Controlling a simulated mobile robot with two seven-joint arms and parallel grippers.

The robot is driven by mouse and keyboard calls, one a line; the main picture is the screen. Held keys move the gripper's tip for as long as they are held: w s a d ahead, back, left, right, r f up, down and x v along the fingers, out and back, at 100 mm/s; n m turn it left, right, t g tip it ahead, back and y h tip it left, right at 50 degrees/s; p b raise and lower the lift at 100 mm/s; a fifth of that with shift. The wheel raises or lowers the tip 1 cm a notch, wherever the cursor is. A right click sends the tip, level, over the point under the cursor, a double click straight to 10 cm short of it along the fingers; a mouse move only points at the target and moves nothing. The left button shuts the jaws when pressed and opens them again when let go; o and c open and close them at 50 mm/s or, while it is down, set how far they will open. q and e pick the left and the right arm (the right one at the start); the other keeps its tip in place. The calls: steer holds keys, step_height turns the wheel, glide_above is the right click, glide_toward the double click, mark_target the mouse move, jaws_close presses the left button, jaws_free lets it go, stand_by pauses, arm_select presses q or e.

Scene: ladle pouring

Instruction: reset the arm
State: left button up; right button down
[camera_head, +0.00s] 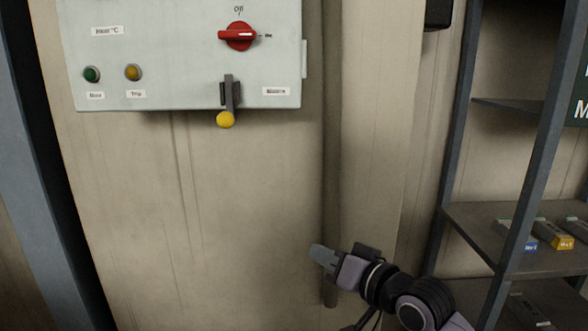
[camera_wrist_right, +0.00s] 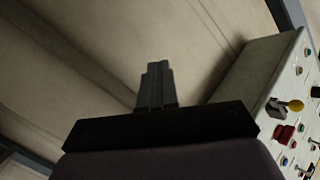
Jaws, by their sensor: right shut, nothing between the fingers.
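My right gripper (camera_head: 321,256) is in the lower middle of the head view, in front of the beige wall panel and below the control box. Its fingers are together with nothing between them. In the right wrist view the shut fingers (camera_wrist_right: 157,82) point up toward the bare wall, and the gripper touches nothing that I can see. My left gripper is not in view.
A pale control box (camera_head: 190,60) carries a red rotary switch (camera_head: 239,36), a yellow-knobbed lever (camera_head: 226,119) pointing down, and green and amber lamps. It shows at the right in the wrist view (camera_wrist_right: 245,85). A shelf rack (camera_head: 540,150) holding labelled blocks stands at the right.

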steer(key=s+d+f+h, duration=0.1)
steer(key=s+d+f, duration=0.1)
steer(key=f, duration=0.4)
steer(key=s+d+f+h, duration=0.1)
steer(key=s+d+f, duration=0.1)
steer(key=f, duration=0.3)
steer(key=s+d+f+g+h, duration=0.1)
steer(key=s+d+f+h, duration=0.2)
steer(key=s+f, duration=0.7)
steer(key=s+d+f+n+g+h, duration=0.1)
steer(key=s+d+f+h, duration=0.2)
steer(key=s+d+f, duration=0.5)
steer(key=s+f, duration=0.3)
steer(key=s, duration=0.2)
steer(key=shift+n, duration=0.3)
steer(key=shift+a, duration=0.1)
